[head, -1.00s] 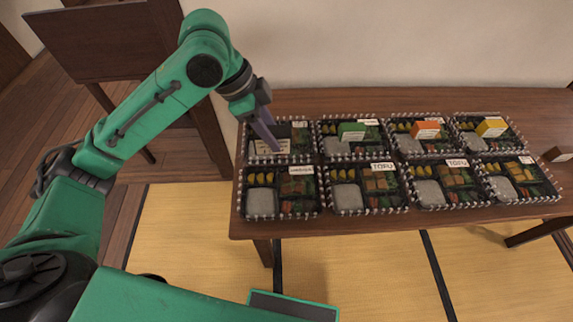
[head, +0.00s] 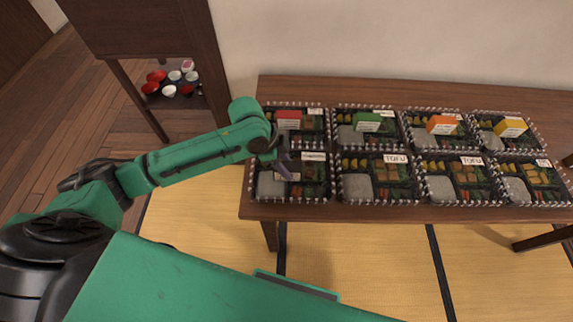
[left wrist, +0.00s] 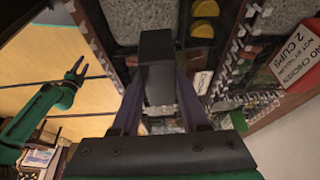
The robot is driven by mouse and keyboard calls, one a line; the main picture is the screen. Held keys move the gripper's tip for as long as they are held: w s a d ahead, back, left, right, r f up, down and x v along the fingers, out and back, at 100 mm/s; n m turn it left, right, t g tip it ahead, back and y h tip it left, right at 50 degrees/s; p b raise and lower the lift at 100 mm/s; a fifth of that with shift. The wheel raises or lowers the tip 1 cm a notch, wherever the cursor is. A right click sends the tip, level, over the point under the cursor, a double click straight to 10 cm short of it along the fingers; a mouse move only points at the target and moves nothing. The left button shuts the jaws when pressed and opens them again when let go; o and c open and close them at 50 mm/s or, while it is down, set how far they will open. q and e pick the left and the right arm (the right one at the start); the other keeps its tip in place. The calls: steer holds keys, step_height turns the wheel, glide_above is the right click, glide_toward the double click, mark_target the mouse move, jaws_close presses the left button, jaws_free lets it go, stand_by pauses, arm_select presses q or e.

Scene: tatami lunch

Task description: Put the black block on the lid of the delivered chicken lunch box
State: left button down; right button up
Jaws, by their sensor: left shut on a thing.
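My left gripper (head: 283,167) is over the front-left lunch box (head: 262,199). In the left wrist view it is shut on the black block (left wrist: 157,68), which sits upright between the purple fingers. The block is too hidden by the fingers to make out in the head view. The front-left box has a small label (head: 313,156), too small to read for sure. My right gripper (left wrist: 75,68) shows in the left wrist view, far off over the floor, with its fingers apart and empty.
Two rows of lunch boxes fill the wooden table (head: 330,92). The back boxes carry a red card (head: 288,118), a green card (head: 367,121), an orange card (head: 441,124) and a yellow card (head: 511,127). Two front boxes read TOFU. Bowls (head: 170,82) stand on a shelf at left.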

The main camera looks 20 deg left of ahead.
arm_select(q)
steer(key=shift+w+f, duration=0.1)
steer(key=shift+c, duration=2.1)
jaws_free()
arm_select(e)
steer(key=shift+s+d, duration=0.1)
steer(key=shift+s, duration=0.25)
arm_select(q)
steer(key=v, duration=1.2)
arm_select(e)
steer(key=shift+w, duration=0.1)
